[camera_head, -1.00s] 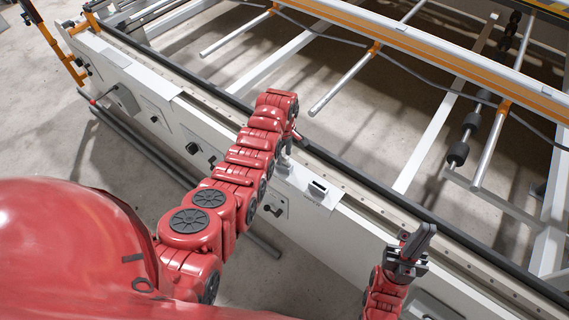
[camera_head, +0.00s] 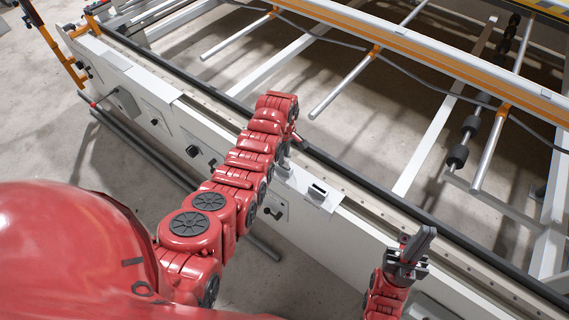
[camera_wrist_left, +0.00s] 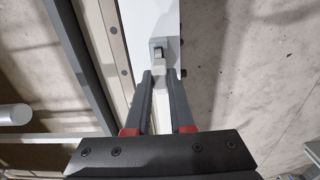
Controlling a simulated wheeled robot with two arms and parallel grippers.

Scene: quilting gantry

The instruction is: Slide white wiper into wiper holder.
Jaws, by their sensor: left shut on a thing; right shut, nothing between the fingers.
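My left gripper (camera_wrist_left: 161,84) is shut on the white wiper (camera_wrist_left: 161,100), a pale strip between its two dark fingers in the left wrist view. The wiper holder (camera_wrist_left: 172,45), a light block with a dark slot, lies just beyond the fingertips. The wiper's far end appears to overlap the holder's near side; I cannot tell whether it is in the slot. In the head view my left arm mostly hides the gripper and wiper, and a slotted white holder (camera_head: 319,191) shows on the rail beside them. My right gripper (camera_head: 419,241) is shut and empty, pointing up.
The long pale gantry rail (camera_head: 365,205) runs diagonally under both arms. A dark bar (camera_head: 345,172) runs along its far side. Metal rods (camera_head: 345,85) and an orange-and-white beam (camera_head: 400,45) lie beyond. Control boxes (camera_head: 125,98) stick out from the rail's near face.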

